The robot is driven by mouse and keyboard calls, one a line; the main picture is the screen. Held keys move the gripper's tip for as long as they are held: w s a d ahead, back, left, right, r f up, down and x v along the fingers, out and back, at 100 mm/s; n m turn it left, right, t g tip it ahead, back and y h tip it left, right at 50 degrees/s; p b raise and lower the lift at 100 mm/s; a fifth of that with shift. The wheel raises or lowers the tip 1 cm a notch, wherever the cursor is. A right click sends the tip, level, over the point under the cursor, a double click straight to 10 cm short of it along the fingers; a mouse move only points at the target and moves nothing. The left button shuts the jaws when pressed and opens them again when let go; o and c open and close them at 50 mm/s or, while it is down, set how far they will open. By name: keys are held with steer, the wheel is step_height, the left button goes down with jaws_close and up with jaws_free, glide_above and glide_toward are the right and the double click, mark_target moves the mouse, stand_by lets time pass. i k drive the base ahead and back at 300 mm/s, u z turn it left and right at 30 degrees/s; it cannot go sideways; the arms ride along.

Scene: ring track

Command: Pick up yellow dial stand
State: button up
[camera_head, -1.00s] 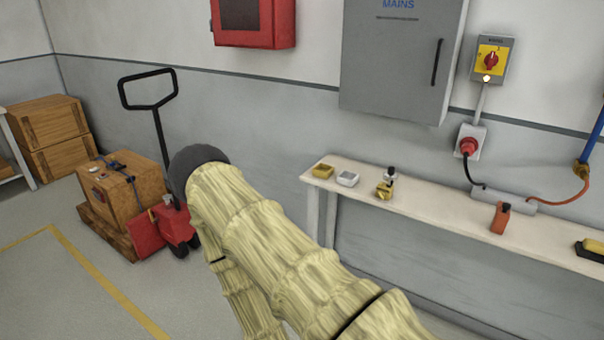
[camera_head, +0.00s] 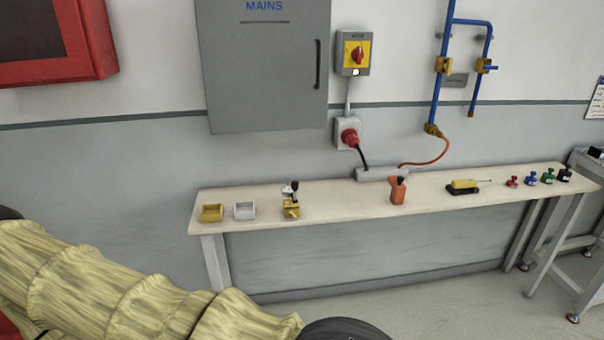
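A small yellow stand with a dark-topped upright (camera_head: 291,208), seemingly the dial stand, is on the left part of the long narrow bench (camera_head: 340,205). A small white and black piece shows at its top, too small to make out. My arm, in a pale yellow sleeve, crosses the lower left, in front of the bench and apart from the stand in the picture. My gripper is not in view.
Left of the stand are a yellow bin (camera_head: 212,213) and a white bin (camera_head: 245,210). To its right are an orange object (camera_head: 398,191), a power strip (camera_head: 382,174), a yellow-black tool (camera_head: 464,187) and several coloured knobbed items. A grey cabinet (camera_head: 262,70) hangs above.

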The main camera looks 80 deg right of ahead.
mark_target(288, 191)
steer(key=z, duration=0.85)
steer(key=i, duration=0.95)
steer(key=z, duration=0.95)
